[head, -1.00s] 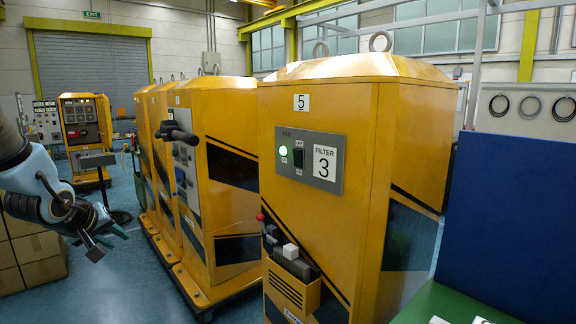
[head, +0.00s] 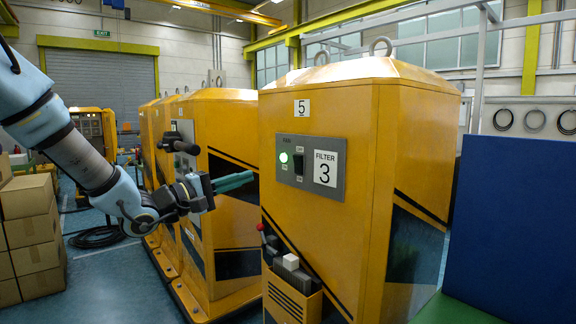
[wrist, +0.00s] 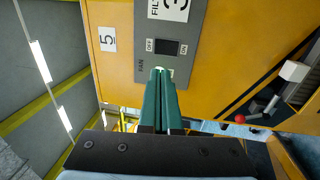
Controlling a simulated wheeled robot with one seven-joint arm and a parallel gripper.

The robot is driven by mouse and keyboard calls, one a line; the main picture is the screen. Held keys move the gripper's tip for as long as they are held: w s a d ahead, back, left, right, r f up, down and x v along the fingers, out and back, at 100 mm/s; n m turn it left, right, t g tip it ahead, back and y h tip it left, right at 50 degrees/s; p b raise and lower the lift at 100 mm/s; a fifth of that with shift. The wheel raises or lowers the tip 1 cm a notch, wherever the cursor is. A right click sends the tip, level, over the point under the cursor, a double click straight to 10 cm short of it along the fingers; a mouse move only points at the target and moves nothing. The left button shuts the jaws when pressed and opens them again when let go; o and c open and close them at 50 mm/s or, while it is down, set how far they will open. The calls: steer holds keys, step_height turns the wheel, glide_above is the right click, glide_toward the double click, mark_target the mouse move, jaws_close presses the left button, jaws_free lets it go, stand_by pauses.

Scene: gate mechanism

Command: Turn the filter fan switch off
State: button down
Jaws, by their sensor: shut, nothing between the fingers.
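The fan switch (head: 298,165) is a black rocker on a grey panel (head: 309,185) marked FILTER 3, on the front of the yellow cabinet numbered 5. A lit green lamp (head: 283,158) sits left of the switch. My gripper (head: 250,178) has green fingers pressed together, empty, left of the panel and apart from it in the head view. In the wrist view the switch (wrist: 167,47) lies between the OFF and ON labels, just beyond the fingertips (wrist: 160,75). The fingertips cover part of the lamp there.
A holder with a red-knobbed lever (head: 262,228) and grey blocks is lower on the cabinet. More yellow cabinets (head: 225,150) stand behind to the left, one with a black handle. A blue panel (head: 515,220) stands at right; cardboard boxes (head: 30,240) are at left.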

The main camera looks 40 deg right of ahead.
steer(key=p, duration=0.4)
glide_toward(297, 159)
steer(key=d, duration=0.5)
steer(key=shift+s+d+r, duration=0.1)
steer(key=shift+r, duration=0.25)
steer(key=shift+d+p, duration=0.3)
steer(key=shift+d, duration=0.5)
steer(key=shift+d+r+p, duration=0.25)
steer(key=shift+p, duration=0.05)
steer(key=shift+a+f, duration=0.1)
